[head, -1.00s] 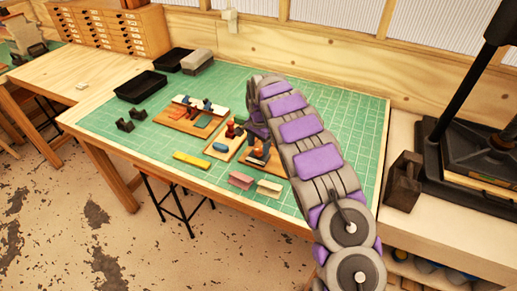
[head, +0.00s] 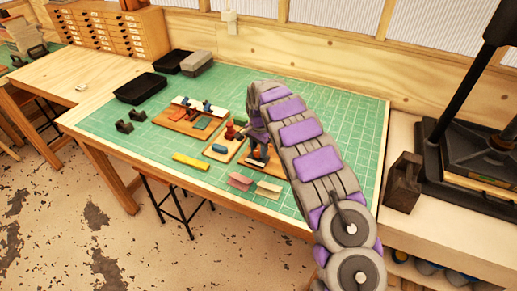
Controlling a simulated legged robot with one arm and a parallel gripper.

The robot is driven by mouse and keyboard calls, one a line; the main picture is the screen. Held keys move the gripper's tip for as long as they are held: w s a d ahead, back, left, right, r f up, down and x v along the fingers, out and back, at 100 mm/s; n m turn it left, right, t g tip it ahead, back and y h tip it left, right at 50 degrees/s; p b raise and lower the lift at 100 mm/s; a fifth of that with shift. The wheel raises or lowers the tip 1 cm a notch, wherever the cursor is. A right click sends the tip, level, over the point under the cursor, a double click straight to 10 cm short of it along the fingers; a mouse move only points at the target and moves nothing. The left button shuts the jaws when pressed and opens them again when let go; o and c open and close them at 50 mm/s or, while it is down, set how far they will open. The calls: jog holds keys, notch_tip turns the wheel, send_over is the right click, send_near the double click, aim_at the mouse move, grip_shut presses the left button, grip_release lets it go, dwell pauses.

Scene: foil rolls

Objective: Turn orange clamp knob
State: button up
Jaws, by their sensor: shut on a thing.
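My gripper (head: 258,140) is at the end of my grey and purple arm, low over the right-hand wooden fixture board (head: 276,168) on the green mat. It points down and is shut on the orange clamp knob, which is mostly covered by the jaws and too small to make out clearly. A dark clamp body shows just below the jaws. My arm hides the right part of this fixture.
A board with a red knob (head: 230,130) and a blue block (head: 219,148) is just left. Yellow (head: 190,160), pink (head: 240,181) and cream (head: 268,190) pieces lie in front. The mat's right side is clear.

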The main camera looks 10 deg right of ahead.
jog(key=shift+c, duration=0.7)
